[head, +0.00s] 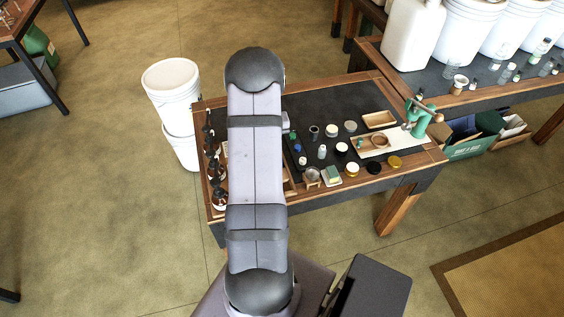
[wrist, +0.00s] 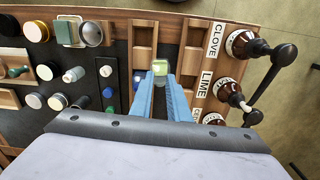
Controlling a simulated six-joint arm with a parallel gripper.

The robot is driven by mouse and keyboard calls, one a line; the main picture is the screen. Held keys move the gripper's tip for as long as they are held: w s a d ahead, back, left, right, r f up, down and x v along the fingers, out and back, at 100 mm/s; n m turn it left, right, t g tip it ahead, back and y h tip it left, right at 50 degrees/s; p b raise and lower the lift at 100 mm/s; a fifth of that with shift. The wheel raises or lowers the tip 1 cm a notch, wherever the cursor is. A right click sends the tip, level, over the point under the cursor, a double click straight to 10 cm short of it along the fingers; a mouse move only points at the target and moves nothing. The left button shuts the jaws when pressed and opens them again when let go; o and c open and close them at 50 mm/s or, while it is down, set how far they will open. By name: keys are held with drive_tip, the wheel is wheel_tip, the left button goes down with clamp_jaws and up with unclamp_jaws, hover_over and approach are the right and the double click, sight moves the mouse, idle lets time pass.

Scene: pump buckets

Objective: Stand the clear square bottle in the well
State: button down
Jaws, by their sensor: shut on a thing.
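My gripper (wrist: 160,82), with two blue fingers, is shut on a small square bottle (wrist: 160,68) with a pale top and greenish sides, seen from above in the wrist view. Its lower part is hidden between the fingers. Beyond it is a wooden rack (wrist: 143,15) with recessed wells, one (wrist: 143,36) to the left and one (wrist: 194,36) to the right of the bottle. I cannot tell the bottle's height above the rack or whether it touches it. In the head view my arm hides the gripper and bottle.
Brown pump bottles (wrist: 225,90) stand right of the rack beside labels CLOVE (wrist: 215,40) and LIME (wrist: 206,84). A dark tray (wrist: 108,85) with small vials lies to the left. Jars, lids and a green press (head: 418,118) occupy the table's right side. White buckets (head: 171,82) stand behind it.

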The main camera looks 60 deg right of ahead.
drive_tip(key=w+a+f+m+b, duration=0.1)
drive_tip(key=w+f+b, duration=0.2)
drive_tip(key=w, duration=0.6)
drive_tip(key=shift+w+a+f, duration=0.2)
drive_tip(key=shift+a+f, duration=0.15)
drive_tip(key=shift+f+b, duration=0.8)
drive_tip(key=shift+f, duration=0.45)
idle(2.4)
drive_tip(key=c, duration=1.6)
unclamp_jaws()
wheel_tip(320, 180, up, 7)
drive_tip(key=p, duration=0.5)
